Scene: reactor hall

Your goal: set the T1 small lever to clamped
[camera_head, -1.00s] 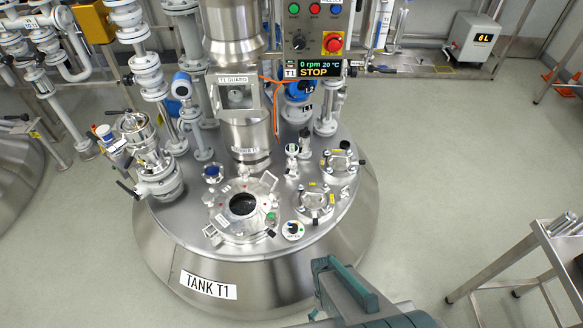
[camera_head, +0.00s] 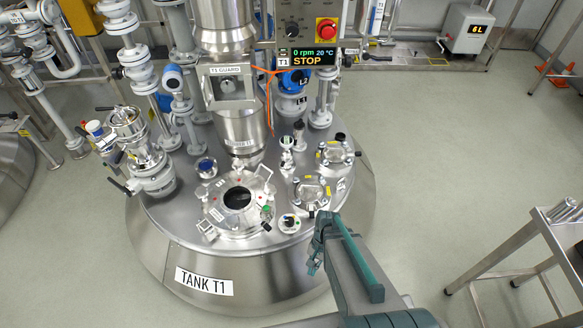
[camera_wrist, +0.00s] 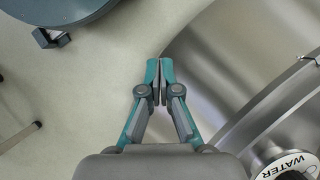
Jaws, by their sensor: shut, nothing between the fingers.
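Tank T1 (camera_head: 265,287) stands in the middle of the head view, with fittings on its steel lid. Two small clamped covers, the nearer (camera_head: 311,189) and the farther (camera_head: 338,154), sit on the right of the lid. I cannot tell which part is the T1 small lever. My gripper (camera_head: 312,270) hangs in front of the tank's right side in the head view, apart from the lid fittings. In the wrist view my gripper (camera_wrist: 160,72) is shut and empty, its fingertips together over the floor beside the tank's rim (camera_wrist: 262,98).
A round manway (camera_head: 213,212) and a small dial (camera_head: 289,223) are on the lid. A WATER-marked fitting (camera_wrist: 290,166) shows at the wrist view's lower right. The control panel (camera_head: 308,55) hangs behind. A steel trolley (camera_head: 535,245) stands right; the floor between is clear.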

